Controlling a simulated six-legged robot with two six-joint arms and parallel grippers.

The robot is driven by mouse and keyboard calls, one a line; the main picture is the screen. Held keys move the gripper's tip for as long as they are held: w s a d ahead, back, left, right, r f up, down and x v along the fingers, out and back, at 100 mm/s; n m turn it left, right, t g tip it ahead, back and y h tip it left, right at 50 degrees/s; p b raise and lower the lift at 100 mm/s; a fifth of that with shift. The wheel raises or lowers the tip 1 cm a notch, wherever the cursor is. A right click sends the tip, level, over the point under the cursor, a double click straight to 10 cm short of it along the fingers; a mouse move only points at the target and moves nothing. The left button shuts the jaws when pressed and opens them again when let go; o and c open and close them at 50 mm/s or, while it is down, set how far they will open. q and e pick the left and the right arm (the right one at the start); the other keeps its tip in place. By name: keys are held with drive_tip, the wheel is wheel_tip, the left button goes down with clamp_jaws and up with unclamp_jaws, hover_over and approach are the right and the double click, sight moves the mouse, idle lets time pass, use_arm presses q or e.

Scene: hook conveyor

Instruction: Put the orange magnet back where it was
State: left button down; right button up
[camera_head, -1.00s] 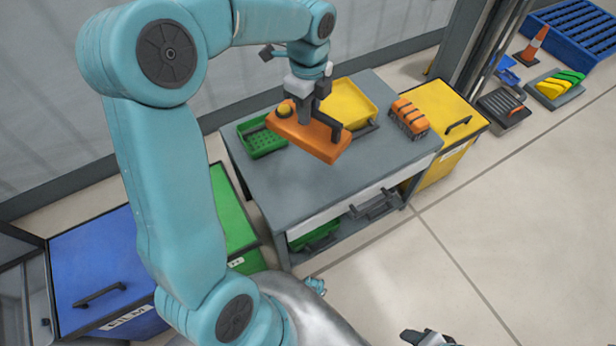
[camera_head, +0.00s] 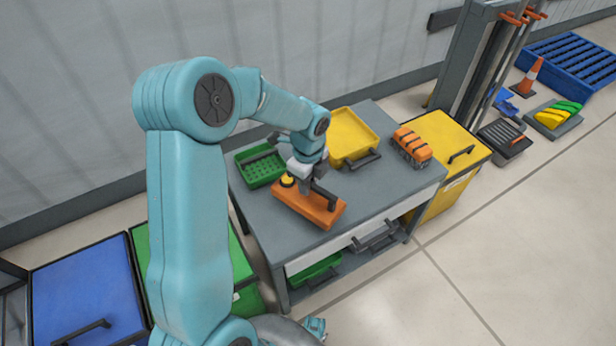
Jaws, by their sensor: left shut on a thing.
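The orange magnet (camera_head: 306,207) is a flat orange block with a yellow knob and a dark handle. My left gripper (camera_head: 315,190) is shut on its handle from above; the fingertips are partly hidden by the wrist. The magnet is at the grey worktable (camera_head: 385,198), over the left front part of its top. I cannot tell whether its underside touches the tabletop or hangs just above it. My right gripper is not in view.
A green perforated tray (camera_head: 262,172) and a yellow tray (camera_head: 352,137) stand behind the magnet. An orange black-banded object (camera_head: 413,144) lies at the table's right. A yellow bin (camera_head: 445,140) adjoins the table. The tabletop right of the magnet is clear.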

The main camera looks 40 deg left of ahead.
use_arm(q)
drive_tip(key=shift+f+b, duration=0.45)
drive_tip(key=shift+f, duration=1.35)
drive_tip(key=c, duration=1)
unclamp_jaws()
drive_tip(key=shift+f, duration=0.15)
wheel_tip(320, 180, up, 12)
drive_tip(key=p, duration=0.3)
drive_tip(key=shift+s, duration=0.15)
